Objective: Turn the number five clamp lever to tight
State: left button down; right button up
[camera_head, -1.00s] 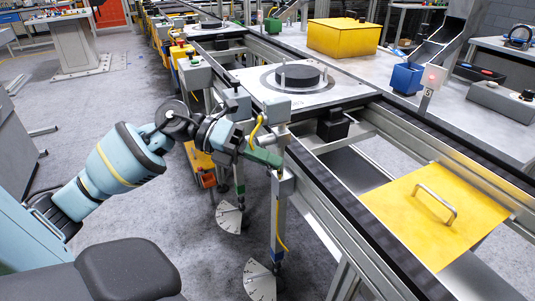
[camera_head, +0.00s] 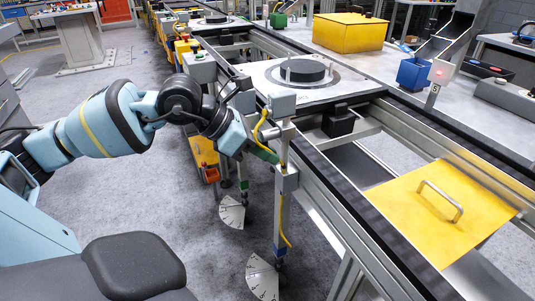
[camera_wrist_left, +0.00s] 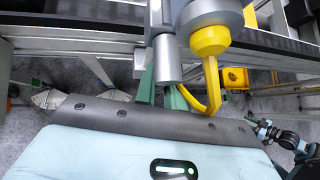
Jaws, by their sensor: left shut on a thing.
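My left gripper (camera_head: 274,158) reaches in from the left to the side of the line, at the upright post (camera_head: 280,215) below the grey clamp housing. Its green fingers (camera_wrist_left: 160,88) show partly in the left wrist view, beneath a grey cylinder and a yellow elbow (camera_wrist_left: 208,45). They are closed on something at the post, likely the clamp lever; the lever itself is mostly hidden. A white fan-shaped scale plate (camera_head: 263,279) sits low by the post. My right gripper is not seen.
A similar scale plate (camera_head: 232,211) sits farther back. A yellow cable hangs along the post. The rail (camera_head: 350,205) runs beside it, with a yellow handled panel (camera_head: 415,225) and a round black part (camera_head: 303,69) on a pallet. Grey floor is clear on the left.

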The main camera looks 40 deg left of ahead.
pick_arm(q)
jog(key=shift+a+m+y, duration=0.15)
jog(key=shift+m+y, duration=0.15)
jog(key=shift+y, duration=0.1)
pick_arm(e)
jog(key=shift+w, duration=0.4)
pick_arm(q)
jog(key=shift+w, duration=0.1)
jog(key=shift+a, duration=0.1)
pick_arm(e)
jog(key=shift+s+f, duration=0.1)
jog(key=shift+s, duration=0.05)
pick_arm(q)
jog(key=c, duration=1.5)
grip_release()
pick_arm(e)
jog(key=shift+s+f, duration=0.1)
pick_arm(q)
jog(key=v, duration=0.8)
